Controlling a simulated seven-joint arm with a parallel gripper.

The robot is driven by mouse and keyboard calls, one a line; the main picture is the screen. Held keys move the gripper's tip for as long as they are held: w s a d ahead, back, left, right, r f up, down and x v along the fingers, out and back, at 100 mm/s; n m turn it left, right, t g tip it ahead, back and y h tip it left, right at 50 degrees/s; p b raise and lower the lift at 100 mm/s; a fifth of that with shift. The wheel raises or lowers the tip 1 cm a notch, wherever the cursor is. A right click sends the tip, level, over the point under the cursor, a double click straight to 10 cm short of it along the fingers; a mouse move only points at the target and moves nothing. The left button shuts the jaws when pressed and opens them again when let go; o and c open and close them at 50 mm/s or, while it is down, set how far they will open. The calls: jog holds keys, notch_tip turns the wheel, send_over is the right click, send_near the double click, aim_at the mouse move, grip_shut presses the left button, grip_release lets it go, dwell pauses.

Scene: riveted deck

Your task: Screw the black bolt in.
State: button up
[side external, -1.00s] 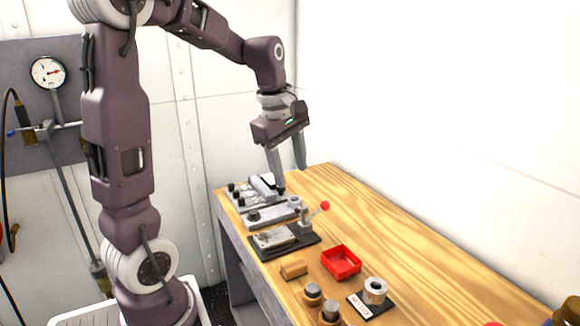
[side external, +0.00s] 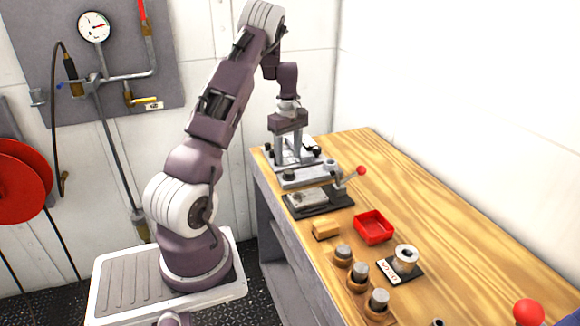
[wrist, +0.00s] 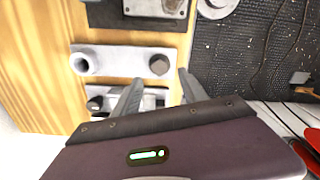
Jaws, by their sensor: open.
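A dark round bolt head (wrist: 159,64) sits at one end of a pale metal plate (wrist: 120,58) in the wrist view. In the side view the bolt (side external: 289,176) is at the plate's left end, and its depth in the plate cannot be told. My gripper (wrist: 160,92) is open and empty, fingers pointing down. In the side view my gripper (side external: 290,155) is over the rear metal fixture (side external: 314,160), behind that plate. Dark knobs show on this fixture, one of them (wrist: 95,103) beside a finger in the wrist view. My gripper partly hides the fixture.
A black-based clamp with a red-ball lever (side external: 361,171) stands in front of the plate. A wooden block (side external: 326,229), red tray (side external: 374,226), metal ring (side external: 406,257) and several capped cylinders (side external: 359,272) are nearer.

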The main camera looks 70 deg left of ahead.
aim_at(289, 171)
notch_tip(289, 171, down, 5)
jog(key=shift+f, duration=0.15)
jog(key=shift+c, duration=0.2)
grip_shut()
jog(key=shift+m, duration=0.3)
jog(key=shift+w+m, duration=0.1)
jog(key=shift+m, duration=2.7)
